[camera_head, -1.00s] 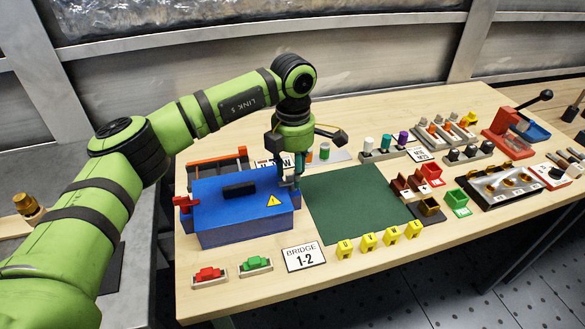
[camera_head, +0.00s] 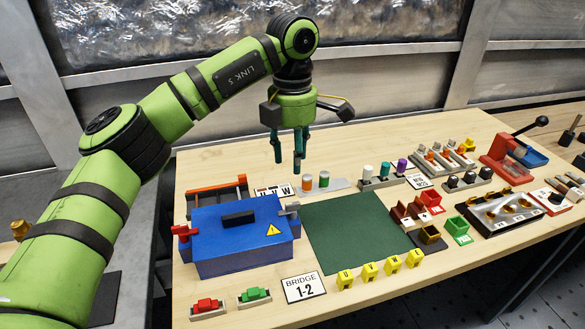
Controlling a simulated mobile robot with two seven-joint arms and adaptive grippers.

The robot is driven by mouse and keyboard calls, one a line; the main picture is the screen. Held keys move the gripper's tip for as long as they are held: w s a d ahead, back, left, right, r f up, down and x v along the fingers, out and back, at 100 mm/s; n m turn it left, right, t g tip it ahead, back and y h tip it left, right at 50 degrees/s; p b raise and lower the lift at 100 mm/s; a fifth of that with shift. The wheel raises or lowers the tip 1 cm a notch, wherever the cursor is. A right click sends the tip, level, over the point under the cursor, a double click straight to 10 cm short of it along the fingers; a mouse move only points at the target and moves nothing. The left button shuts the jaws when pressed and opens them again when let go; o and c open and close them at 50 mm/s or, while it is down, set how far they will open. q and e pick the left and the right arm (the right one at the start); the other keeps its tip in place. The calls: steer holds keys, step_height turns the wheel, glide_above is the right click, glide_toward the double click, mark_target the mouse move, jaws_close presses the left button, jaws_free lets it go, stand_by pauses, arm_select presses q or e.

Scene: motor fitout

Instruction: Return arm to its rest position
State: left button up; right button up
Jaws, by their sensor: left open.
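My left arm comes in from the left, bent at the elbow, with its green links above the bench. My left gripper (camera_head: 289,157) points down with its teal fingers apart and nothing between them. My right gripper does not show.
The green mat (camera_head: 350,228) is bare, right of the box. Behind it stand coloured cylinders in holders (camera_head: 384,170). Yellow markers (camera_head: 369,270), a BRIDGE 1-2 card (camera_head: 303,287), and red (camera_head: 207,305) and green (camera_head: 254,295) pieces line the front.

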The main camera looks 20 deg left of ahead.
arm_select(q)
steer(key=shift+r, duration=0.3)
